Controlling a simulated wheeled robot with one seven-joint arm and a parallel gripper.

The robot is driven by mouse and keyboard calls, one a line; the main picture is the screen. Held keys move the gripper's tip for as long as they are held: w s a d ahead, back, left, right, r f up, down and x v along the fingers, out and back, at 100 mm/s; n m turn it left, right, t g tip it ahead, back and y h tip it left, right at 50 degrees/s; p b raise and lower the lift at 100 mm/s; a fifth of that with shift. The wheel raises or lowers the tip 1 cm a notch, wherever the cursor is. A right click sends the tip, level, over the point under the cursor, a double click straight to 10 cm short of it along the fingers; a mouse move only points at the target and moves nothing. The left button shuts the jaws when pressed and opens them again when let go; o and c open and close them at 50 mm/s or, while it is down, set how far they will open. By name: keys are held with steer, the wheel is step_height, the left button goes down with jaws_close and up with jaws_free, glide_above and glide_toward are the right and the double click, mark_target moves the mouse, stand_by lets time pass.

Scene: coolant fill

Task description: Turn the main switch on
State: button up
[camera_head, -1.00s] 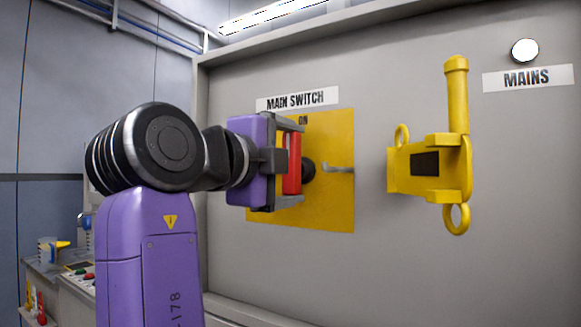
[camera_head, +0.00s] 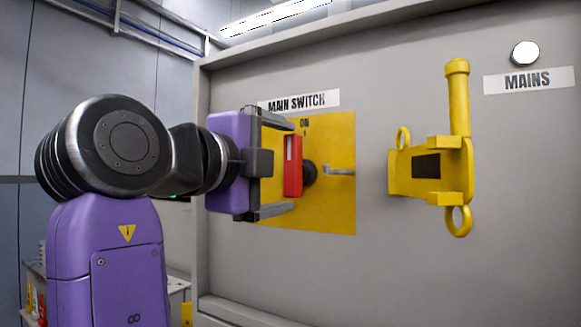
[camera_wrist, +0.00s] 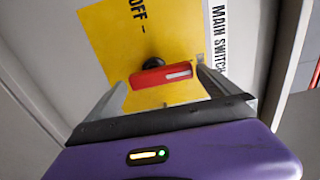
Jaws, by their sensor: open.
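The main switch has a red handle (camera_head: 292,165) on a dark round hub (camera_head: 309,174), mounted on a yellow plate (camera_head: 338,205). My gripper (camera_head: 290,166) is open, one finger above and one below the handle, with visible gaps to both. It also shows in the wrist view (camera_wrist: 160,88).
A yellow bracket (camera_head: 405,181) with a post and rings sticks out of the panel to the right. A round white lamp (camera_head: 525,54) sits above the MAINS label (camera_head: 528,80). A low shelf with small items is at the lower left.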

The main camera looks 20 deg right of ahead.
steer(key=shift+v, duration=2.15)
